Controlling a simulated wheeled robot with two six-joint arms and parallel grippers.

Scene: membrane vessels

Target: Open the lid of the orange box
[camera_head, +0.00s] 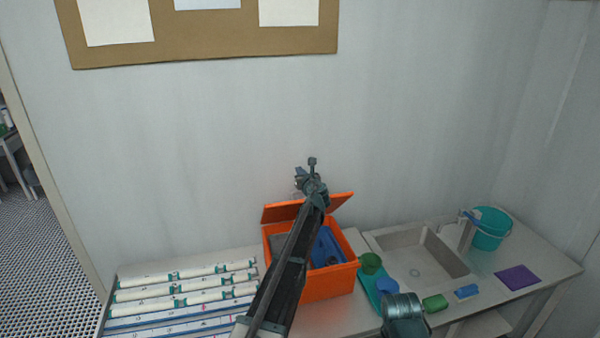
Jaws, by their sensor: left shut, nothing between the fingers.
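The orange box (330,286) stands on the bench, left of the sink. Its orange lid (282,212) is raised along the back edge and leans up, so the box is open at the top. Blue and grey things show inside. My left arm crosses in front of the box and hides part of its inside and the middle of the lid. My left gripper (311,165) is above the lid's upper edge, shut and empty. Whether it touches the lid I cannot tell. A part of my right arm shows at the bottom; its fingers are not visible.
White membrane vessels (180,284) lie in a rack left of the box. Right of it are a green cup (370,263), a blue cup (387,287), a sink (418,258), a green sponge (435,303), a blue sponge (466,291), a teal bucket (490,232) and a purple cloth (517,277).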

